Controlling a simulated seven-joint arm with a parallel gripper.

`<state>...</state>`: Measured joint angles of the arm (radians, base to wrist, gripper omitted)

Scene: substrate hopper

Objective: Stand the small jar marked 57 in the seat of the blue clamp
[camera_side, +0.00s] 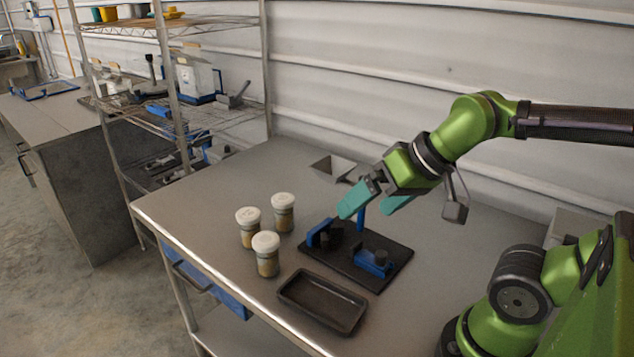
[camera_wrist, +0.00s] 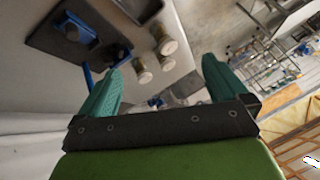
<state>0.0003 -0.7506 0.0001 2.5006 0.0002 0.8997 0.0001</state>
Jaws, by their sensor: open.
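Three small jars with white lids stand upright on the metal table: a left jar (camera_side: 249,228), a back jar (camera_side: 283,213) and a front jar (camera_side: 267,255). I cannot read a number on any of them. The blue clamp (camera_side: 374,262) sits on a black base plate (camera_side: 341,268); a second blue part (camera_side: 319,234) stands at the plate's left. I cannot see anything in the clamp's seat. My gripper (camera_side: 368,205) is open and empty, above the back of the plate, apart from the jars. Its teal fingers (camera_wrist: 160,92) show spread in the wrist view, with the jars beyond them.
A black tray (camera_side: 322,302) lies at the table's front edge, next to the plate. A wire shelf (camera_side: 190,120) rises at the table's left end. The table left of the jars is clear.

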